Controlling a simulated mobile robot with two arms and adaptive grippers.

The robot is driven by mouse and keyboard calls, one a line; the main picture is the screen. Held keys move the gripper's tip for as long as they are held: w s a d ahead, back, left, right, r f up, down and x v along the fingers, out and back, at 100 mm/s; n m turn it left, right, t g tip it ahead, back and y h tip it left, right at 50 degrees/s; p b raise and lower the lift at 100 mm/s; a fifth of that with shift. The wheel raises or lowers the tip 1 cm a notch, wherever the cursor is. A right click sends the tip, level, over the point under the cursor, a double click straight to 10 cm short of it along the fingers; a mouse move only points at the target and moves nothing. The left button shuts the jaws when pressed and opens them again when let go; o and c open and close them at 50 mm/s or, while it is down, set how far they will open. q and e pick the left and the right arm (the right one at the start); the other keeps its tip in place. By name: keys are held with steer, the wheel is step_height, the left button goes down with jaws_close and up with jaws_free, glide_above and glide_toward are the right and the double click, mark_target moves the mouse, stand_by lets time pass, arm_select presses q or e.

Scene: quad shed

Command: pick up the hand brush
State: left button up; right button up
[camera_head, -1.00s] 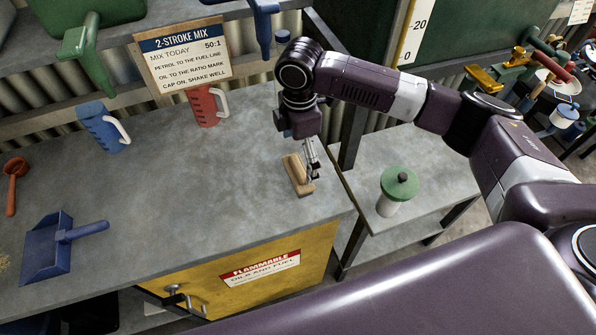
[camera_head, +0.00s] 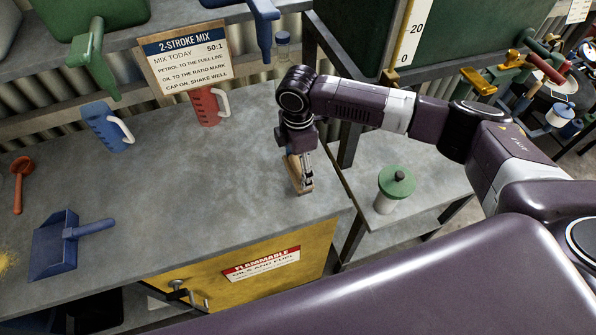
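The hand brush (camera_head: 293,167), with a tan wooden body, lies on the grey workbench near its right end. My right gripper (camera_head: 304,175) points down over the brush, with its fingers at the brush and covering part of it. I cannot tell whether the fingers are open around it or closed on it. The brush seems to rest on the bench top; its bristles are not visible. My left gripper is not in view.
A blue dustpan (camera_head: 55,248), a red funnel-like item (camera_head: 20,180), a blue jug (camera_head: 104,128) and a red jug (camera_head: 205,107) stand or lie on the bench (camera_head: 180,190). A green-lidded jar (camera_head: 394,188) stands on the lower table at right. The bench middle is clear.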

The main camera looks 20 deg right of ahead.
steer(key=shift+s+f, duration=0.15)
steer(key=c, duration=0.5)
steer(key=shift+f, duration=0.1)
steer(key=shift+c, duration=0.3)
steer(key=shift+s, duration=0.1)
steer(key=shift+w+r+b, duration=0.2)
steer(key=shift+r+b, duration=0.2)
steer(key=shift+b, duration=0.1)
step_height(320, 180, up, 2)
steer(key=shift+r+b, duration=0.2)
steer(key=shift+b, duration=0.45)
steer(key=s+b, duration=0.3)
steer(key=s, duration=1.4)
steer(key=shift+s+d+r+b, duration=0.25)
steer(key=shift+s+d+b, duration=0.05)
steer(key=shift+s+b, duration=0.1)
